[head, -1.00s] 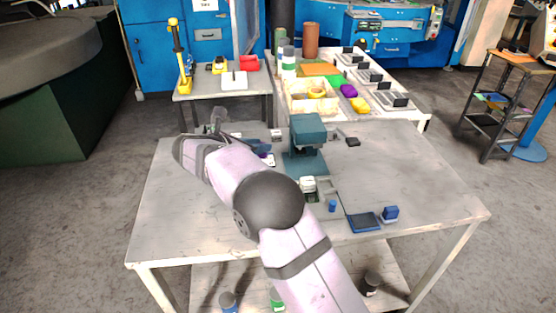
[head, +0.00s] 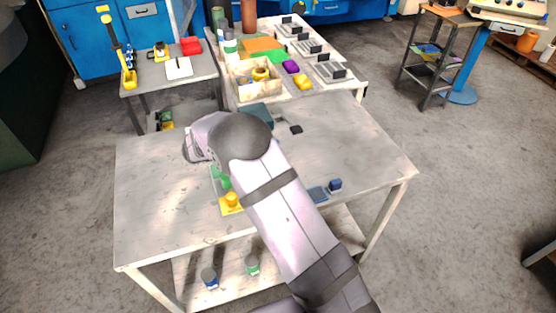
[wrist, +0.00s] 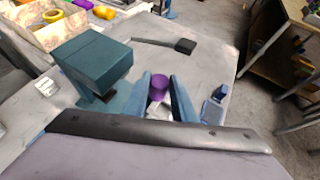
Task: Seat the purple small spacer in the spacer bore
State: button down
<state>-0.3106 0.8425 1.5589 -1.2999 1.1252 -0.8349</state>
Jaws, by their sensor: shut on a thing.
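The purple small spacer (wrist: 159,87) is a short purple cylinder between the two blue fingers of my gripper (wrist: 160,94) in the wrist view. My gripper is shut on it, and its round top shows at the fingertips. The teal press-like block (wrist: 92,62) stands just left of the fingers; part of it also shows behind my arm in the head view (head: 258,113). A pale surface lies below the spacer. I cannot make out the spacer bore, nor whether the spacer touches anything below. In the head view my arm hides the gripper and spacer.
A blue block (head: 335,185) and a dark blue pad (head: 318,194) lie right of my arm. A yellow piece (head: 232,200) on a yellow pad and a green piece (head: 220,178) lie left. A black block (head: 296,129) lies behind. The table's right side is mostly clear.

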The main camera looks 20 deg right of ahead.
jog(key=shift+s+d+r+m+g+p, duration=0.15)
jog(key=shift+s+d+p, duration=0.25)
jog(key=shift+d, duration=0.15)
jog(key=shift+s+d+r+m+g+p, duration=0.15)
jog(key=shift+s+d+p, duration=0.15)
jog(key=shift+d, duration=0.2)
jog(key=shift+f+p, duration=1.8)
jog(key=shift+f, duration=3.2)
jog(key=shift+f, duration=0.15)
jog(key=c, duration=1.5)
grip_release()
jog(key=shift+s, duration=0.1)
jog(key=shift+o, duration=0.2)
